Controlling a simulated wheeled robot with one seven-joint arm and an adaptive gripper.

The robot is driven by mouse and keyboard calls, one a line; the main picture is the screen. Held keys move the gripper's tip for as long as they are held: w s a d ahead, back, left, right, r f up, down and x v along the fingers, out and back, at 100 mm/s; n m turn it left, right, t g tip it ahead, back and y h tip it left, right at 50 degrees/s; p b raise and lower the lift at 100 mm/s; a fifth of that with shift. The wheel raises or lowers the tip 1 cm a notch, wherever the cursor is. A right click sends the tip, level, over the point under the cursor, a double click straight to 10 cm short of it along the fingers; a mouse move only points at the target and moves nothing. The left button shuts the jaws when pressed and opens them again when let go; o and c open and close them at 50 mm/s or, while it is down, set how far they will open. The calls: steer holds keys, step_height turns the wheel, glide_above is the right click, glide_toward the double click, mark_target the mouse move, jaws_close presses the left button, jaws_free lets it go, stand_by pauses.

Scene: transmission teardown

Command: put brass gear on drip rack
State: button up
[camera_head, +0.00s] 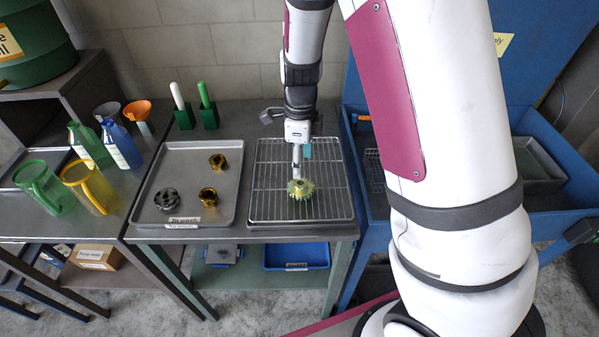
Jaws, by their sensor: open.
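A pale yellow-green toothed gear (300,189), which looks like the brass gear, lies on the wire drip rack (334,208) near its middle. My gripper (297,177) points straight down just above and behind this gear and is open. The fingertips are small in view, and I cannot tell whether they touch the gear. The grey tray (175,152) left of the rack holds two golden-brown ring-like parts (208,196) (218,160) and a dark grey gear (166,199).
Green (89,146) and blue (121,146) bottles, funnels and yellow (88,185) and green (44,187) jugs stand on the left bench. Two brushes in green holders (209,114) stand behind the tray. A blue washing cabinet (563,150) is at right. My arm hides part of it.

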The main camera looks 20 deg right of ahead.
steer(key=s+r+n+t, duration=0.1)
steer(key=s+r+n, duration=0.25)
steer(key=r, duration=0.25)
steer(key=s+r+n+t+y, duration=0.1)
steer(key=s+r+n, duration=0.25)
steer(key=r, duration=0.35)
steer(key=s+r+n+t, duration=0.1)
steer(key=s+r+n, duration=0.1)
steer(key=r+n, duration=0.3)
steer(key=s+r+n+t, duration=0.1)
steer(key=s+r+n, duration=0.2)
steer(key=s+n, duration=0.3)
steer(key=s+r+n+t+h, duration=0.1)
steer(key=s+r+n, duration=0.3)
steer(key=s, duration=0.3)
steer(key=shift+d+r+n+t, duration=0.2)
steer(key=shift+n+t, duration=0.1)
steer(key=shift+n, duration=0.6)
steer(key=shift+w, duration=0.1)
